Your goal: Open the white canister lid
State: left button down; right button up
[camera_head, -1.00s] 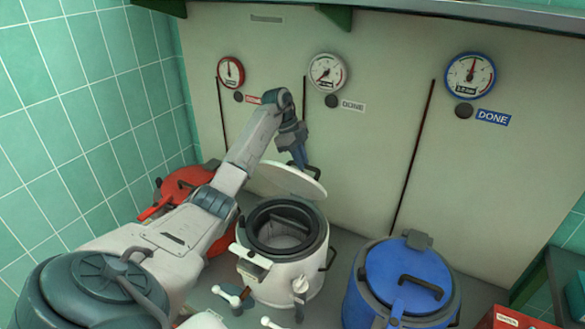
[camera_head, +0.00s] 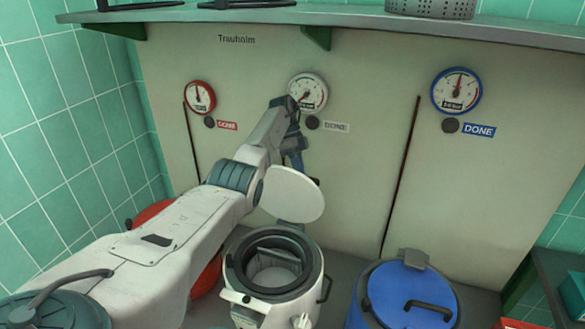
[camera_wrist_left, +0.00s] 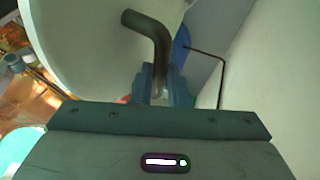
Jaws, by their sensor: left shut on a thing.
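The white canister (camera_head: 270,270) stands open in the middle, its dark rim and hollow inside showing from above. Its white lid (camera_head: 293,195) stands steeply tilted up at the back of the canister. My left gripper (camera_head: 297,168) is behind the lid, partly hidden by it. In the left wrist view the left gripper (camera_wrist_left: 165,88) is shut on the dark bent handle (camera_wrist_left: 155,35) of the lid, whose pale face (camera_wrist_left: 85,50) fills the upper left. My right gripper is not in view.
A blue canister (camera_head: 410,290) with a closed lid stands to the right. A red canister (camera_head: 152,212) is partly hidden behind my left arm. The panel behind carries white (camera_head: 308,92), red (camera_head: 199,97) and blue (camera_head: 457,90) gauges. A shelf (camera_head: 330,18) runs above.

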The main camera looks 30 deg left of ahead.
pick_arm(q)
jog(key=shift+s+f, duration=0.15)
jog(key=shift+f, duration=0.4)
jog(key=c, duration=1.8)
grip_release()
jog(key=o, duration=0.4)
jog(key=shift+f, duration=0.1)
jog(key=shift+w+a+r, duration=0.15)
jog(key=shift+w+r, duration=0.2)
